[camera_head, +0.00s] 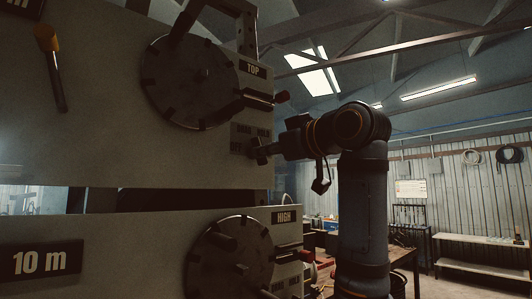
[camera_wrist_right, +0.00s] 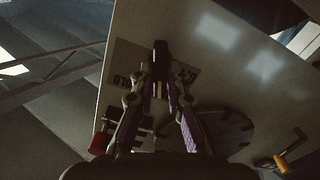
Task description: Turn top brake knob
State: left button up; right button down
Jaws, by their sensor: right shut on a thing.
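The top brake knob (camera_wrist_right: 160,56) is a small dark part on a label plate (camera_wrist_right: 187,76) reading HOLD in the right wrist view. My right gripper (camera_wrist_right: 160,88) has its two fingers closed in on the knob, one on each side. In the head view my right gripper (camera_head: 260,150) reaches in from the right to the panel, at the plate (camera_head: 243,132) below the TOP sign (camera_head: 256,70). The gripper hides most of the knob there, and its turned angle is hard to read. My left gripper is not in view.
A lower panel carries a HIGH sign (camera_head: 287,217) and another disc (camera_head: 225,265). A bench (camera_head: 485,240) stands far right.

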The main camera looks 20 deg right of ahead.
jog(key=shift+n, duration=0.7)
jog(key=c, duration=1.3)
grip_release()
jog(key=shift+c, duration=0.2)
jog(key=shift+s, duration=0.1)
jog(key=v, duration=1.2)
